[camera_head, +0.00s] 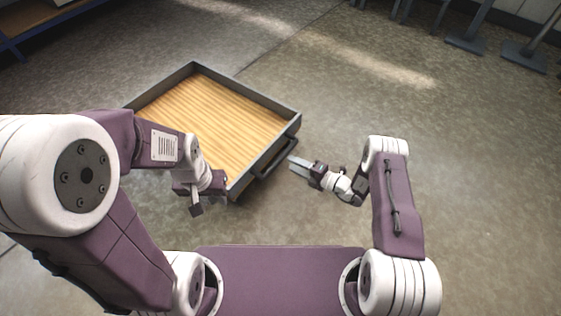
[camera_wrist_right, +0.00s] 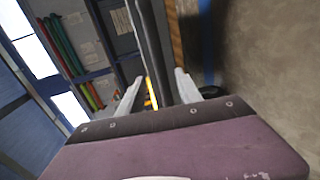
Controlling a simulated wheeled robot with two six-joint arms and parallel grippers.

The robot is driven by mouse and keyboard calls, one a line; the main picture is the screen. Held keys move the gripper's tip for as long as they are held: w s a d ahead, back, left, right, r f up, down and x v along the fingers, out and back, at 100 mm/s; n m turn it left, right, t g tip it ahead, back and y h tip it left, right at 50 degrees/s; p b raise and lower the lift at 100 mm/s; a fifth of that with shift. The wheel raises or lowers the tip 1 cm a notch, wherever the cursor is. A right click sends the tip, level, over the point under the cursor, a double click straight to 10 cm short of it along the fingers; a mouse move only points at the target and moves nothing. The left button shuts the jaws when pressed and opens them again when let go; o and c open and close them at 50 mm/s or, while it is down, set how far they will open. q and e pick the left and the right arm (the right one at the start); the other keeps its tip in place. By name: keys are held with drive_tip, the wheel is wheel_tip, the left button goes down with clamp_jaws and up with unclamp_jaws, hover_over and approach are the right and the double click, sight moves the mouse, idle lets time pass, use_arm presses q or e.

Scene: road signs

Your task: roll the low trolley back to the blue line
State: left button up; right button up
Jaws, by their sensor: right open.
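The low trolley (camera_head: 215,115) has a wood-coloured deck inside a grey rim and stands on the floor ahead. Its dark bar handle (camera_head: 276,158) is on the near right side. My right gripper (camera_head: 297,165) is open and empty, with its fingertips close to the handle. In the right wrist view, a dark bar (camera_wrist_right: 148,45) runs between the open fingers as seen from the camera; I cannot tell whether they touch it. My left gripper (camera_head: 195,208) hangs near the trolley's near corner; its jaws are unclear. I cannot make out the blue line in the head view.
A blue-framed shelf (camera_head: 40,25) stands at the top left. Grey stands with flat bases (camera_head: 525,56) are at the top right. The concrete floor (camera_head: 480,170) to the right of the trolley is clear. The right wrist view shows shelving with green and red items (camera_wrist_right: 65,45).

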sight(280, 158)
drive_tip(key=b+x, duration=0.1)
drive_tip(key=x, duration=0.1)
drive_tip(key=b+x, duration=0.1)
drive_tip(key=x, duration=0.1)
drive_tip(key=b+x, duration=0.2)
drive_tip(key=shift+a+f, duration=0.2)
drive_tip(key=shift+f, duration=0.15)
drive_tip(key=shift+w+a+r, duration=0.15)
drive_tip(key=shift+w+a, duration=0.1)
drive_tip(key=shift+w, duration=0.05)
clamp_jaws()
idle(0.7)
